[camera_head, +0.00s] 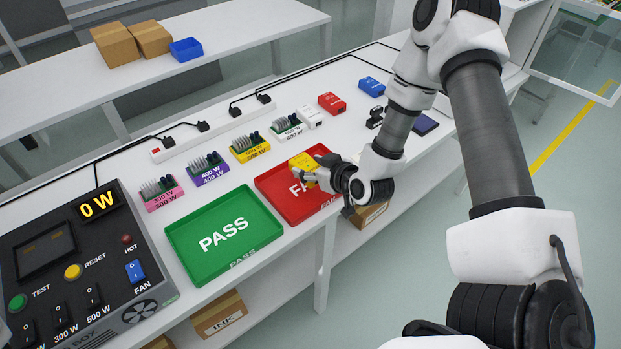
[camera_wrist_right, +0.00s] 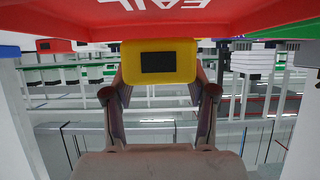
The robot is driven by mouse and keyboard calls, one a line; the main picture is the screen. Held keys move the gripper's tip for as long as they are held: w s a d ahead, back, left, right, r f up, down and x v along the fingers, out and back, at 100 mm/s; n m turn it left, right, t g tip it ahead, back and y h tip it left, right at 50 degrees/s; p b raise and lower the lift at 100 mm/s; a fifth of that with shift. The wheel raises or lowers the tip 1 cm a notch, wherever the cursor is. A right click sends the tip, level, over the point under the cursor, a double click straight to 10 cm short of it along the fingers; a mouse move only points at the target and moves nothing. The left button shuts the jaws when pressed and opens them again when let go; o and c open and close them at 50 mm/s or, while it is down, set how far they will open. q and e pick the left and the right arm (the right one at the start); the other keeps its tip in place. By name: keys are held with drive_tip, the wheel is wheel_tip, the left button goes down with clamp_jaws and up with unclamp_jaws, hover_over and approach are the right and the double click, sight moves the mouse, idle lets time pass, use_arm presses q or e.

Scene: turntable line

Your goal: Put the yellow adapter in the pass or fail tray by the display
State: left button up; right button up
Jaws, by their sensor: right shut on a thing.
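My right gripper (camera_head: 318,173) reaches in from the right over the red FAIL tray (camera_head: 275,194). It is shut on the yellow adapter (camera_head: 302,161), which is over the tray and partly hides its lettering. In the right wrist view the yellow adapter (camera_wrist_right: 185,50), with a dark panel on its face, sits between the two fingers (camera_wrist_right: 160,95), close to the red tray (camera_wrist_right: 75,28). I cannot tell whether it touches the tray floor. The green PASS tray (camera_head: 222,262) is empty, left of the red one. The display (camera_head: 99,204) on the test unit reads 0 W. My left gripper is not in view.
Labelled coloured holders stand behind the trays, including a pink one (camera_head: 163,200) and a yellow one (camera_head: 252,153). A white power strip (camera_head: 210,130) runs behind them. Red (camera_head: 332,103) and blue (camera_head: 372,86) adapters lie further back. The test unit (camera_head: 60,275) fills the left.

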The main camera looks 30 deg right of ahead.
wheel_tip(320, 180, down, 4)
drive_tip(key=shift+r, duration=0.25)
drive_tip(key=shift+f, duration=0.1)
drive_tip(key=o, duration=1.3)
drive_tip(key=shift+o, duration=0.2)
